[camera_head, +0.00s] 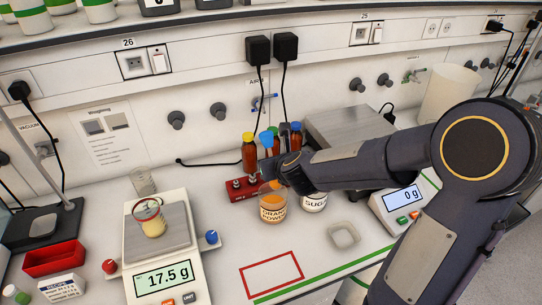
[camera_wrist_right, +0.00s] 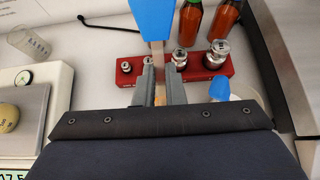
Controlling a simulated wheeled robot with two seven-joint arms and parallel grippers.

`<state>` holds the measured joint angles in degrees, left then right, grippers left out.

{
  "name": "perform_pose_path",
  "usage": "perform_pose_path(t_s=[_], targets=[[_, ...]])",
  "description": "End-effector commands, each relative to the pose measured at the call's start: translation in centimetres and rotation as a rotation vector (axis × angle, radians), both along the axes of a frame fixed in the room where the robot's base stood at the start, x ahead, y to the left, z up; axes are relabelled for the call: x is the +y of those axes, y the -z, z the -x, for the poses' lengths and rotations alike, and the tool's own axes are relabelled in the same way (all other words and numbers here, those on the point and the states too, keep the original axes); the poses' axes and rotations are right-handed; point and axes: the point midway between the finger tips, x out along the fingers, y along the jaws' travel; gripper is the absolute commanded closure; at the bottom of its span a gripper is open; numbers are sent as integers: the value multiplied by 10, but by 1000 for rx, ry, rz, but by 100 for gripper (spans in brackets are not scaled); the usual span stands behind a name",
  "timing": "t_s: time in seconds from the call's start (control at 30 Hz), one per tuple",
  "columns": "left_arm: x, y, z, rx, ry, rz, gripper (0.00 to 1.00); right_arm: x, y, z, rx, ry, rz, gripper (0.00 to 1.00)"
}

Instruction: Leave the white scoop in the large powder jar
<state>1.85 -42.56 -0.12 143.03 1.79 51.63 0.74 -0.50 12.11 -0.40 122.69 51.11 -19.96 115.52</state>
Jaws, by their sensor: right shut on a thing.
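My right gripper (camera_head: 268,173) is shut on a scoop with a blue handle (camera_head: 266,139). In the right wrist view its pale shaft (camera_wrist_right: 159,62) runs between my gripper's fingers (camera_wrist_right: 160,88), with the blue handle above (camera_wrist_right: 152,18). The orange powder jar (camera_head: 272,212) stands open directly below my right gripper. The scoop's lower end is hard to make out, and I cannot tell whether it touches the powder. The sugar jar (camera_head: 314,204) stands just right of it, partly hidden by my arm. My left gripper is not in view.
A red weight block (camera_head: 240,192) and brown bottles (camera_head: 249,153) stand behind the jars. A scale (camera_head: 160,277) reading 17.5 g is at left with a glass on it. A second scale (camera_head: 402,197) reads 0 g. A clear dish (camera_head: 344,235) and red outline lie in front.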

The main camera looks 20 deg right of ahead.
Motion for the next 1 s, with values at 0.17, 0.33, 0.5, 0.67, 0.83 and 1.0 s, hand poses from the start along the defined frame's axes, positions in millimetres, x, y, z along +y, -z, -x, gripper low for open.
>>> perform_pose_path(t_s=[0.17,0.33,0.5,0.67,0.83,1.0], targets=[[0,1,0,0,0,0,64,-2,15,4,-33,3,8,100],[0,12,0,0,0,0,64,2,26,6,-82,-6,-4,100],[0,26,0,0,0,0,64,2,32,7,-105,-7,-2,100],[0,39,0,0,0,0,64,2,38,8,-127,-7,-1,100],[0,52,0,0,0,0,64,3,45,10,-150,-7,0,100],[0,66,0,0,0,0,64,3,52,12,-173,-8,3,100]])
